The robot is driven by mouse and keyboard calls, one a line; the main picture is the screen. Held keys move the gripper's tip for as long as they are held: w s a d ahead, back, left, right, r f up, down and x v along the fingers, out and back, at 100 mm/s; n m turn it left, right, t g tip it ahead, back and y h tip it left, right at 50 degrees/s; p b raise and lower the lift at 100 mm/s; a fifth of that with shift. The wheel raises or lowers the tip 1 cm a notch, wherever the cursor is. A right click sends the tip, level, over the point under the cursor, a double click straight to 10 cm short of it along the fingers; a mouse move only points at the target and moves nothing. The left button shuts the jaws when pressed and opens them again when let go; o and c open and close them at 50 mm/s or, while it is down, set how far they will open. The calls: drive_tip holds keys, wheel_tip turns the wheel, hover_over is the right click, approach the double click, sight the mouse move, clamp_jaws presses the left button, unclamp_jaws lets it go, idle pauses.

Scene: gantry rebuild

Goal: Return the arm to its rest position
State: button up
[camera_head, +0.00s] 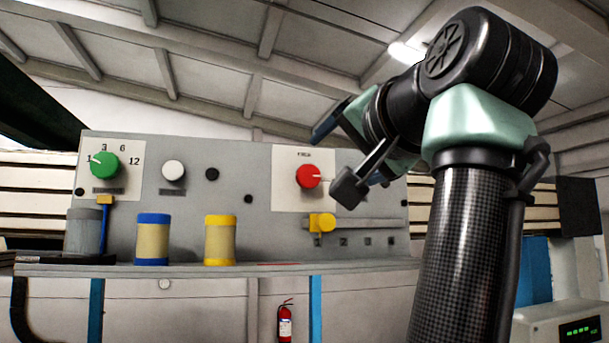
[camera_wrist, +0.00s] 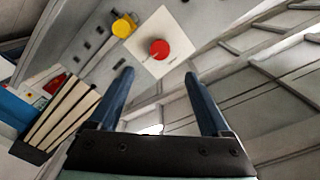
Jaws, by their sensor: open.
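My gripper (camera_head: 340,155) is in the right half of the head view, in front of the grey panel (camera_head: 250,232). In the wrist view my gripper (camera_wrist: 160,90) shows two blue fingers wide apart with nothing between them. The red knob (camera_head: 308,176) on its white plate lies beyond the fingers, and it also shows in the wrist view (camera_wrist: 159,49). The gripper appears clear of the knob. My arm rises at the right of the head view and bends over at the top. Part of the panel's right side is hidden behind the gripper and arm.
A green knob (camera_head: 104,165), a white knob (camera_head: 173,171) and a yellow slider handle (camera_head: 322,223) are on the panel. A blue-banded cylinder (camera_head: 153,240), a yellow-banded cylinder (camera_head: 220,241) and a grey cylinder (camera_head: 84,232) stand on the shelf (camera_head: 350,266). A fire extinguisher (camera_head: 285,324) is below.

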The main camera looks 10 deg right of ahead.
drive_tip(key=shift+s+r, duration=0.1)
drive_tip(key=shift+s, duration=0.15)
drive_tip(key=s+a+f+n+t+h+b, duration=0.1)
drive_tip(key=a+f+n+t+h+b, duration=0.15)
drive_tip(key=f+b, duration=0.45)
drive_tip(key=s+a+f+n+t+h+b, duration=0.15)
drive_tip(key=a+f+b, duration=0.25)
drive_tip(key=f, duration=0.8)
drive_tip(key=s+a+f+n+t+y+b, duration=0.1)
drive_tip(key=s+a+f+n+t+b, duration=0.1)
drive_tip(key=s, duration=0.5)
drive_tip(key=s+a+f+n+t+y+b, duration=0.2)
drive_tip(key=s+a+f+t+b, duration=0.1)
drive_tip(key=s+a+f, duration=0.3)
wheel_tip(320, 180, down, 2)
drive_tip(key=shift+s+a+f+n+b, duration=0.1)
drive_tip(key=shift+s+a+n+b, duration=0.35)
drive_tip(key=shift+b, duration=0.3)
drive_tip(key=shift+w, duration=0.2)
drive_tip(key=shift+c, duration=0.2)
